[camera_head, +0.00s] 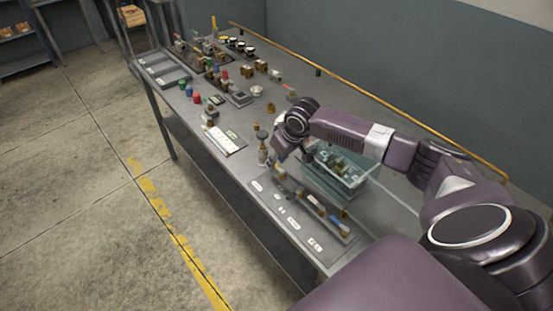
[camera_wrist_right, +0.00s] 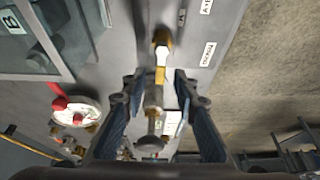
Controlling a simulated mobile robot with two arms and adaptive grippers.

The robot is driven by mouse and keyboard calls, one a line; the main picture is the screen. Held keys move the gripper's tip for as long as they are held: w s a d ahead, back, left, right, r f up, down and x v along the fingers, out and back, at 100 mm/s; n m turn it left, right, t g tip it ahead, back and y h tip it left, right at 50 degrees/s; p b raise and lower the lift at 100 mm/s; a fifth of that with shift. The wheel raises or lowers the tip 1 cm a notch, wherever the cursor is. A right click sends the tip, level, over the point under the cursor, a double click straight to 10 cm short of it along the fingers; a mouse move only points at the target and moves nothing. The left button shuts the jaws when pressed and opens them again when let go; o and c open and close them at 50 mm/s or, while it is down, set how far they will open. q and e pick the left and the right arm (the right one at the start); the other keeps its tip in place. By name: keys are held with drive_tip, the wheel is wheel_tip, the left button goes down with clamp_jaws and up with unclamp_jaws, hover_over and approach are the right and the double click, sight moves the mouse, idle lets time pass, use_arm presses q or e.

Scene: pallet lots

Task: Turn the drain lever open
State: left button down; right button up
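My right gripper (camera_head: 276,156) is low over the table beside a glass-walled tank. In the wrist view its fingers (camera_wrist_right: 160,80) are spread, with a grey metal fitting (camera_wrist_right: 152,112) between them. I cannot tell if they touch it. Just beyond the fingertips is a brass fitting with a pale, yellow-ended piece (camera_wrist_right: 162,58), possibly the drain lever; its label (camera_wrist_right: 207,53) is too blurred to read surely. In the head view several small levers and fittings (camera_head: 313,204) line a plate near the front edge. My left gripper is not in view.
The glass tank (camera_head: 338,172) stands right behind my gripper; its wall also shows in the wrist view (camera_wrist_right: 50,72). A red-handled fitting on a white disc (camera_wrist_right: 80,112) is nearby. Several small parts crowd the far table. A yellow rail (camera_head: 370,92) runs along the back.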

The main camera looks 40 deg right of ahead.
drive_tip(key=shift+f, duration=0.1)
drive_tip(key=shift+c, duration=0.5)
clamp_jaws()
